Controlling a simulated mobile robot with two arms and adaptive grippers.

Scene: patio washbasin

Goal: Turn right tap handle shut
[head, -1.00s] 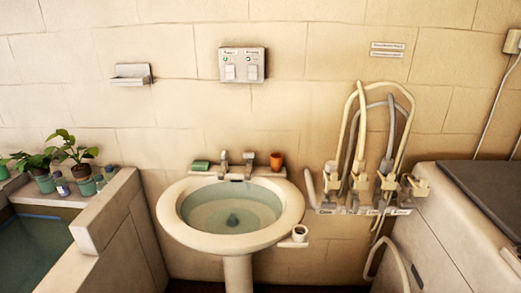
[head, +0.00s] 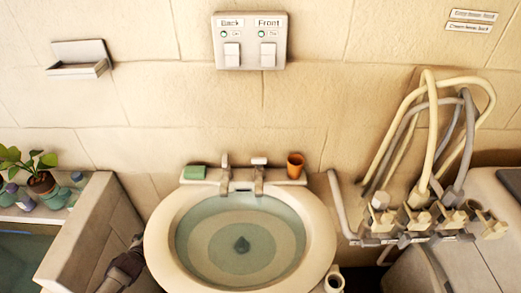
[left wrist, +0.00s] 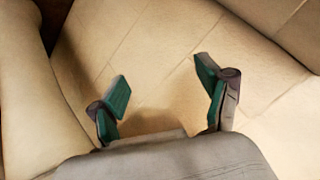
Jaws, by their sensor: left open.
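The washbasin (head: 161,241) stands against the wall with water in its bowl. Two metal taps stand on its back ledge: the left tap (head: 226,172) and the right tap (head: 259,177). The right tap's handle (head: 259,161) is at its top; I cannot tell whether it is shut. My left gripper is partly visible low at the left of the basin in the head view (head: 135,246), apart from the taps. In the left wrist view my left gripper (left wrist: 160,82) is open and empty, its green-padded fingers spread before a tiled surface. My right gripper is not in view.
A green block (head: 195,172) and an orange cup (head: 295,165) sit on the ledge beside the taps. Hoses and valves (head: 420,215) crowd the right. A low wall (head: 85,235) stands left, with a potted plant (head: 40,180) beyond.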

